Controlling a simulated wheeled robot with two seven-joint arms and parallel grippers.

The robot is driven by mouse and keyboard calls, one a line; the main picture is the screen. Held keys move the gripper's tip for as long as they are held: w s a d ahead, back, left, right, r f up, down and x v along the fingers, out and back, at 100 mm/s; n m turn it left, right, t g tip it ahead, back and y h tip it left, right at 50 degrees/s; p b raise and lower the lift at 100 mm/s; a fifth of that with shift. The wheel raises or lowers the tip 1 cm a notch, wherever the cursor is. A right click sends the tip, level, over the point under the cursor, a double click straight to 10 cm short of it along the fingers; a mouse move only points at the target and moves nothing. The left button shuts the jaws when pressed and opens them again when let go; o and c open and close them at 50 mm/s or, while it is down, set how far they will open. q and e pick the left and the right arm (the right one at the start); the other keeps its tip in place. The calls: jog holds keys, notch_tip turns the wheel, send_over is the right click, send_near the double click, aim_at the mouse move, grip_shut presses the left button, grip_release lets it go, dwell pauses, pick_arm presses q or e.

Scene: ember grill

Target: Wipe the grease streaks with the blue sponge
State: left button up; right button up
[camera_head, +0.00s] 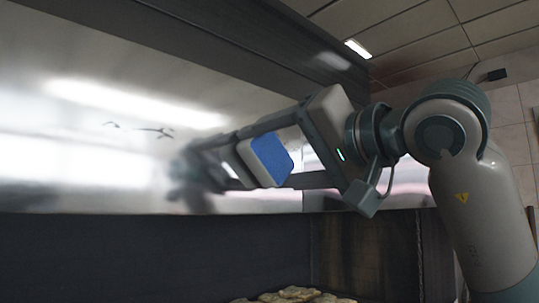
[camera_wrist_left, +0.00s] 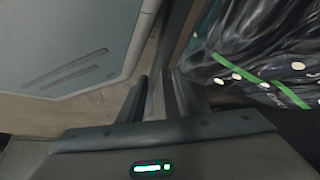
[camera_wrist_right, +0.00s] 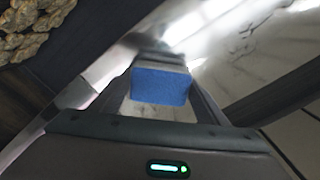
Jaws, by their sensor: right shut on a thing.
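The blue sponge (camera_head: 271,158) has a blue face and a pale body. My right gripper (camera_head: 222,166) is shut on it, with a finger on either side, in front of the shiny metal panel (camera_head: 60,160). The right wrist view shows the sponge's blue face (camera_wrist_right: 160,86) between the fingers. Dark grease streaks (camera_head: 155,131) mark the panel left of the gripper, and fainter grey marks (camera_wrist_right: 238,48) show in the right wrist view. Whether the sponge touches the panel cannot be told. My left gripper (camera_wrist_left: 160,85) appears only in its wrist view, its fingers close together with nothing visible held.
Lumpy pale brown pieces (camera_head: 293,295) lie below the panel, and also show in the right wrist view (camera_wrist_right: 35,25). A dark hood edge (camera_head: 250,30) runs above the panel. The left wrist view shows dark glossy material with green bands (camera_wrist_left: 250,80).

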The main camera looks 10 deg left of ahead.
aim_at(290, 158)
jog(key=shift+w+d, duration=1)
jog(key=shift+w, duration=0.3)
jog(key=w+d, duration=0.1)
jog(key=w+d+p, duration=0.1)
jog(key=w, duration=0.1)
jog(key=shift+w, duration=0.15)
jog(key=shift+a, duration=0.15)
dwell(0.4)
